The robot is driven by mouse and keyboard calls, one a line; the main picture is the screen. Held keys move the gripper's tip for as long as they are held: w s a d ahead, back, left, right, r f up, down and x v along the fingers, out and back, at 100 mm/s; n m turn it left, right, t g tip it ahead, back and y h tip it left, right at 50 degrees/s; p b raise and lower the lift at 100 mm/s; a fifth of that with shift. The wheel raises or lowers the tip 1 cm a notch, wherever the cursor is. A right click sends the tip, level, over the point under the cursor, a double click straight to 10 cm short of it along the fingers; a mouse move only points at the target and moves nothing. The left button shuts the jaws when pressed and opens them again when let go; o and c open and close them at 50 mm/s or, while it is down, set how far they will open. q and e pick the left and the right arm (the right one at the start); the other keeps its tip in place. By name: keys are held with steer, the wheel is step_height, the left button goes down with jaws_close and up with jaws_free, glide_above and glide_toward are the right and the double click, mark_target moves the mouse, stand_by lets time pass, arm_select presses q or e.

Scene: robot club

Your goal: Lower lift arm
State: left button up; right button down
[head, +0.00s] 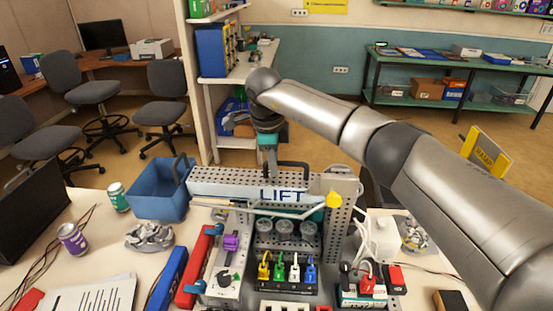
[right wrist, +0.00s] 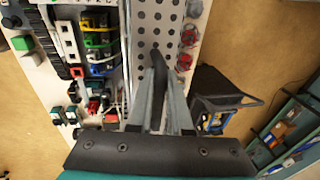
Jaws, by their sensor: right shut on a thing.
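The lift arm (head: 225,181) is a grey perforated beam marked LIFT. It lies roughly level across the top of the device on the table, with a yellow knob (head: 333,200) near its right end. A dark handle (head: 296,164) rises from its top edge. My right gripper (head: 268,162) reaches down to the beam at this handle and is shut on it. In the right wrist view, the two fingers (right wrist: 168,95) close around the dark handle (right wrist: 184,62), over the perforated plate. The exact contact is partly hidden. My left gripper is not in view.
Below the beam are colored plugs (head: 287,268), a red handle (head: 199,265) and a purple knob (head: 231,242). A white charger (head: 381,240) sits right.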

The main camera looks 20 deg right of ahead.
mark_target(268, 186)
steer(key=shift+s+f, duration=0.1)
steer(key=shift+f, duration=0.1)
steer(key=c, duration=0.8)
jaws_free()
steer(key=shift+a, duration=0.1)
steer(key=shift+c, duration=0.2)
steer(key=shift+r, duration=0.1)
steer(key=b+v, duration=0.1)
steer(key=v, duration=1.4)
